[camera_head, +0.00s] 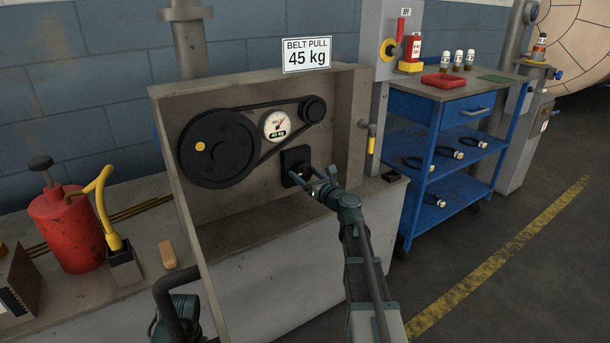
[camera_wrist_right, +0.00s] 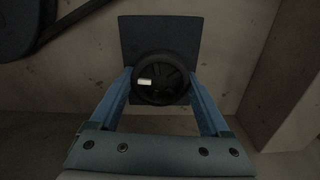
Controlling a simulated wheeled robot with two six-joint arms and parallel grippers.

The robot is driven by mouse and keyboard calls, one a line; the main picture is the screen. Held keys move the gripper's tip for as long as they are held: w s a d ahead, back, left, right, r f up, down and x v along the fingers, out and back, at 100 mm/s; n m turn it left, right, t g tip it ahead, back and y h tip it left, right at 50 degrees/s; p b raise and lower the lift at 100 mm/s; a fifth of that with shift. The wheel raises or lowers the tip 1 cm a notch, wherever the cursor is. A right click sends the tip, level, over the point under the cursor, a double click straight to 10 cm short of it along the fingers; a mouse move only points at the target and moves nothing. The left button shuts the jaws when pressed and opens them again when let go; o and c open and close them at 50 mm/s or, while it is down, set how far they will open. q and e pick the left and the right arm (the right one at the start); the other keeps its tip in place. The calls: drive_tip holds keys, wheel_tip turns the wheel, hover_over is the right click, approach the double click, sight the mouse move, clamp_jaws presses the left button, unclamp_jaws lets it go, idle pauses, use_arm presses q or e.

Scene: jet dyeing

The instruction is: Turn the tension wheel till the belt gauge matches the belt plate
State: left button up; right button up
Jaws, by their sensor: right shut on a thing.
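The belt plate (camera_head: 306,55) on top of the machine reads "BELT PULL 45 kg". The round belt gauge (camera_head: 277,125) has a white face, a needle and a dark green readout. The readout's number is too small to read surely. The tension wheel (camera_wrist_right: 160,92) is a small black handwheel with a pale mark at its left, in front of a dark square block (camera_head: 294,161). My right gripper (camera_head: 306,178) is shut on the wheel, one blue finger on each side of it, and partly hides it in the head view. My left gripper does not show.
A black belt runs around a large pulley (camera_head: 218,148) and a small pulley (camera_head: 312,109) above the wheel. The housing's side wall (camera_head: 350,125) stands close on the right. A red can (camera_head: 68,228) stands on the left bench; a blue cart (camera_head: 440,150) stands right.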

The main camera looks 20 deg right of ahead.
drive_tip(key=m, duration=0.4)
drive_tip(key=shift+s+a+m, duration=0.1)
drive_tip(key=shift+m, duration=1.9)
drive_tip(key=o, duration=1.2)
drive_tip(key=s+d, duration=0.2)
drive_tip(key=s, duration=1.1)
drive_tip(key=shift+s, duration=0.3)
